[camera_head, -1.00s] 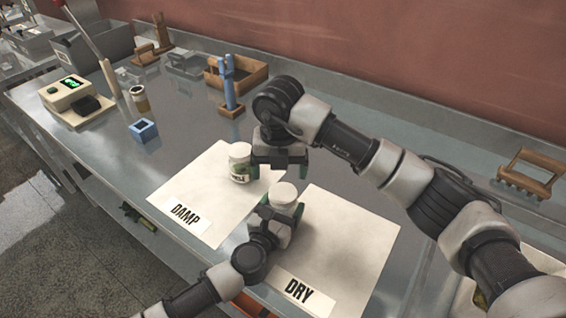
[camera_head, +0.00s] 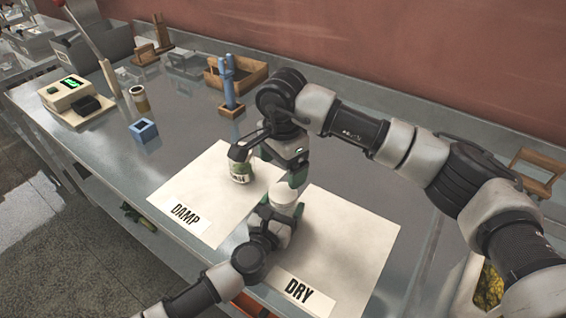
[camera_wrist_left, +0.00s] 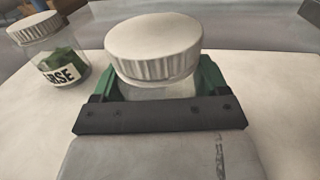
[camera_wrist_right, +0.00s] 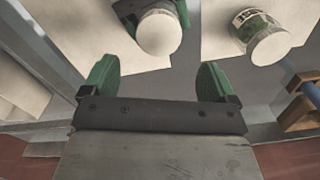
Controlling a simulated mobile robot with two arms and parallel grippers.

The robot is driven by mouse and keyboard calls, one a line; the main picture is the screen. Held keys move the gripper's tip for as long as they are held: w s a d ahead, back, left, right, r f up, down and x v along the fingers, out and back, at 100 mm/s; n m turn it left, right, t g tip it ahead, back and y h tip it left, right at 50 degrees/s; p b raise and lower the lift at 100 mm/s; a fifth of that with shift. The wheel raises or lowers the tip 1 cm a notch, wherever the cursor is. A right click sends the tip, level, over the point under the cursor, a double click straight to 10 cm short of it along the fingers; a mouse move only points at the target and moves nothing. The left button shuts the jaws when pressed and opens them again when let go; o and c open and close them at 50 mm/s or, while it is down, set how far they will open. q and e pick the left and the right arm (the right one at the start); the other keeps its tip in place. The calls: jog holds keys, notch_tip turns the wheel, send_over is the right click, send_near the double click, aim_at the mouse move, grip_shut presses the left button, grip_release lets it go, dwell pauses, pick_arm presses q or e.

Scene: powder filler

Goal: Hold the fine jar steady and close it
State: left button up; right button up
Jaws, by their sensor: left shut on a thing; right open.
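I cannot tell how tight the lid is. My left gripper (camera_head: 282,212) is shut around the jar's clear body, below the lid. My right gripper (camera_head: 284,168) is open and empty, above and behind the jar. In the right wrist view, the lid (camera_wrist_right: 160,33) lies beyond the open green fingers (camera_wrist_right: 158,80), apart from them.
A second lidded jar (camera_wrist_left: 50,55), its label partly readable as "RSE", stands on the DAMP mat (camera_head: 190,190), close to my right gripper. The DRY mat (camera_head: 345,240) is mostly bare. A blue stand (camera_head: 230,90), a wooden tray (camera_head: 255,75), a blue block (camera_head: 143,130) and a scale (camera_head: 68,92) stand farther back.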

aim_at(283, 192)
jog(key=n, duration=0.3)
jog(key=shift+d+r+n, duration=0.1)
jog(key=shift+n, duration=0.2)
jog(key=shift+f, duration=4.05)
